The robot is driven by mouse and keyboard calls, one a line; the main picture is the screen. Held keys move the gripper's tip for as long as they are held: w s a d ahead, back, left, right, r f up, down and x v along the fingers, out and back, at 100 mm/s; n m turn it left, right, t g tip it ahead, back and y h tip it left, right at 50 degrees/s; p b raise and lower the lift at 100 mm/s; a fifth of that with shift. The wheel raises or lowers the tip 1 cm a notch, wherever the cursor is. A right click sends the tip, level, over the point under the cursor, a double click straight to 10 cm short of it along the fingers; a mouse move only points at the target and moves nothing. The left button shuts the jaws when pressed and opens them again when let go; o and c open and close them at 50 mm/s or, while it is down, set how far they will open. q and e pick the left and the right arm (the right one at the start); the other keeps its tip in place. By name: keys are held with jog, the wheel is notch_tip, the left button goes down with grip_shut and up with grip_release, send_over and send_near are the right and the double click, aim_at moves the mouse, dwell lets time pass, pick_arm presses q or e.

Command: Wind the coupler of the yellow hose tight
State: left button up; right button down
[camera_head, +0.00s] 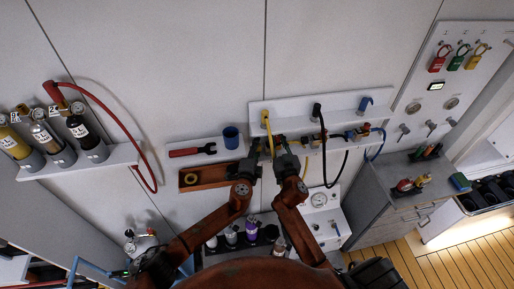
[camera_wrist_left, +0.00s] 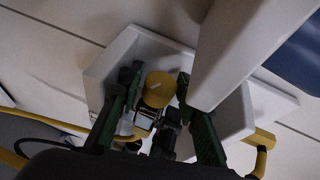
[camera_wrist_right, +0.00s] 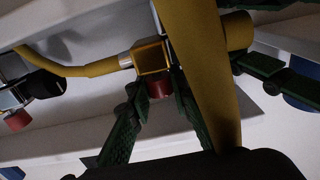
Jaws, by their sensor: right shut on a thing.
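The yellow hose (camera_head: 266,119) hangs from the white shelf to my grippers. In the right wrist view the hose (camera_wrist_right: 198,60) crosses close in front. Its coupler seems to be the yellow round piece (camera_wrist_left: 160,89) in the left wrist view, with a pale mark on its face. My left gripper (camera_wrist_left: 158,79) has its green fingers spread on both sides of it; firm contact does not show. My right gripper (camera_wrist_right: 157,88) is shut on the fitting with a yellow block (camera_wrist_right: 152,58) and red lower end (camera_wrist_right: 159,88). The joint between coupler and fitting is hidden.
The upper white shelf (camera_head: 290,103) is just behind the grippers. A black hose (camera_head: 321,125) and a blue hose (camera_head: 379,143) hang to the right. A grey cabinet (camera_head: 385,190) stands right.

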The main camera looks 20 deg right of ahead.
pick_arm(q)
jog(key=shift+c, duration=0.5)
grip_shut()
jog(key=shift+w+r, duration=0.1)
jog(key=shift+r, duration=0.05)
jog(key=shift+t, duration=0.5)
jog(key=shift+h, duration=0.3)
jog(key=shift+m+t+h, duration=0.4)
jog(key=shift+m+t, duration=0.1)
jog(key=shift+t, duration=0.3)
jog(key=shift+o, duration=0.5)
grip_release()
